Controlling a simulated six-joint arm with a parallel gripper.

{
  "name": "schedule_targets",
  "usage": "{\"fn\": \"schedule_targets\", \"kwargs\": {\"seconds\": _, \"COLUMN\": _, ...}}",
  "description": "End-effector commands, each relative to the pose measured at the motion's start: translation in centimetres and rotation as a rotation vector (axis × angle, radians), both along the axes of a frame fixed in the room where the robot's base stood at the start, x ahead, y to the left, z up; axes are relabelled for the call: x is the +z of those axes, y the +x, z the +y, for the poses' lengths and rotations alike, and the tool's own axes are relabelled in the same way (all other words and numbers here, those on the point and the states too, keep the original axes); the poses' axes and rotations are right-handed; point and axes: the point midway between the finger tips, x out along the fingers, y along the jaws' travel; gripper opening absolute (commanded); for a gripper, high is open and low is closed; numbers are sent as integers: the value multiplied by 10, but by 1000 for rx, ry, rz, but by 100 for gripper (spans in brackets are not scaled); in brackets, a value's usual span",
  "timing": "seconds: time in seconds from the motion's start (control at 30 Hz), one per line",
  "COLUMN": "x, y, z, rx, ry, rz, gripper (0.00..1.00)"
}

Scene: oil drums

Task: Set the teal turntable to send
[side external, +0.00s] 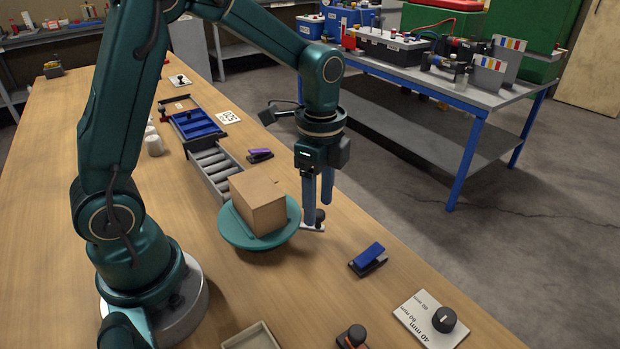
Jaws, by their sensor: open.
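The teal turntable (232,228) is a round dish on the wooden bench in the side external view. A brown cardboard box (262,208) sits on it, turned at an angle. My gripper (318,206) points down just right of the turntable, with its two blue fingers apart and nothing seen between them. A small dark knob or lever on a light plate (312,227) is at the fingertips, beside the turntable's right rim. The fingers partly hide it, and I cannot tell whether they touch it. No "send" marking is readable.
A roller conveyor (213,168) ends behind the turntable.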

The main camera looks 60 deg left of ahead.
Motion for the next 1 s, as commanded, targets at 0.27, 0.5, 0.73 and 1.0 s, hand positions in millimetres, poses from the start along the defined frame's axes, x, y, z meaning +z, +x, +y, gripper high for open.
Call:
{"fn": "schedule_targets", "kwargs": {"seconds": 0.27, "x": 35, "y": 1, "z": 0, "rx": -1, "ry": 0, "rz": -4, "gripper": 59}}
{"fn": "schedule_targets", "kwargs": {"seconds": 0.5, "x": 40, "y": 0, "z": 0, "rx": -1, "ry": -1, "rz": 0, "gripper": 59}}
{"fn": "schedule_targets", "kwargs": {"seconds": 0.73, "x": 47, "y": 1, "z": -1, "rx": -3, "ry": 0, "rz": -25, "gripper": 59}}
{"fn": "schedule_targets", "kwargs": {"seconds": 1.0, "x": 95, "y": -25, "z": -6, "rx": 56, "ry": 0, "rz": -203, "gripper": 59}}
